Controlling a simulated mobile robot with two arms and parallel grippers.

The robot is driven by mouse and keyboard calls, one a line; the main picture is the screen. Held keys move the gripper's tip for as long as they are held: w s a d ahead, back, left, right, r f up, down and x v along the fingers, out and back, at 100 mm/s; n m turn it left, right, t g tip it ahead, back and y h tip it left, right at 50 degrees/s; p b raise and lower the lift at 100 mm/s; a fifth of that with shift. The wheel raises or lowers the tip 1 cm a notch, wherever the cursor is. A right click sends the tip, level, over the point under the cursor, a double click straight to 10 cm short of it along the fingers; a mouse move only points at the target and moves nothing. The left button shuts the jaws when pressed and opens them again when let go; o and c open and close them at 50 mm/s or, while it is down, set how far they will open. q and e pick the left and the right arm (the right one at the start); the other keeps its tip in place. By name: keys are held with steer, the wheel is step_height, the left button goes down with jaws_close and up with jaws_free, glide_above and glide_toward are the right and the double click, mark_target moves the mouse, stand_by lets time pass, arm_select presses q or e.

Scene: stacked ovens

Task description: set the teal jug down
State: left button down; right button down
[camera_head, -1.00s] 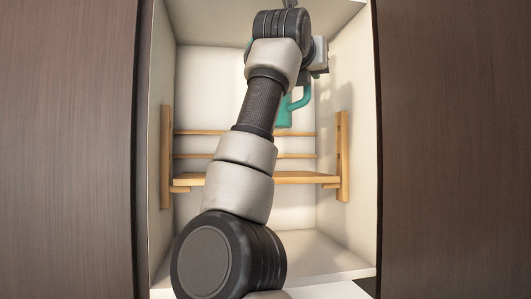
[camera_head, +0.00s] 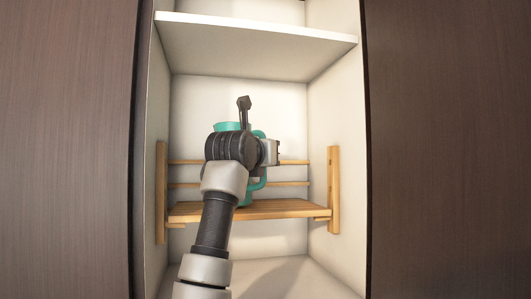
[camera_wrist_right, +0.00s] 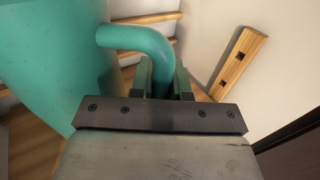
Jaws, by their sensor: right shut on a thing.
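The teal jug (camera_head: 228,126) is upright in the cabinet, over the wooden slatted shelf (camera_head: 285,208). My right arm hides most of its body in the head view; its rim and part of its handle show. In the right wrist view the jug (camera_wrist_right: 55,50) fills the left side, with its handle curving across the middle. My right gripper (camera_wrist_right: 163,78) is shut on that handle. The jug's bottom appears at about the level of the slats; I cannot tell whether it touches them. My left gripper is in neither view.
A white shelf board (camera_head: 250,42) spans the cabinet above the jug. Wooden side uprights (camera_head: 334,190) hold the slatted shelf, with rails behind it. Brown cabinet fronts (camera_head: 450,150) flank the opening. The slats right of the jug look clear.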

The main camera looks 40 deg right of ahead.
steer(key=shift+d+f, duration=0.2)
steer(key=shift+f, duration=0.05)
steer(key=shift+s+a+f, duration=0.1)
steer(key=shift+a+f, duration=0.05)
steer(key=shift+f, duration=0.05)
steer(key=c, duration=1.1)
jaws_free()
steer(key=b+v, duration=0.7)
steer(key=v, duration=0.5)
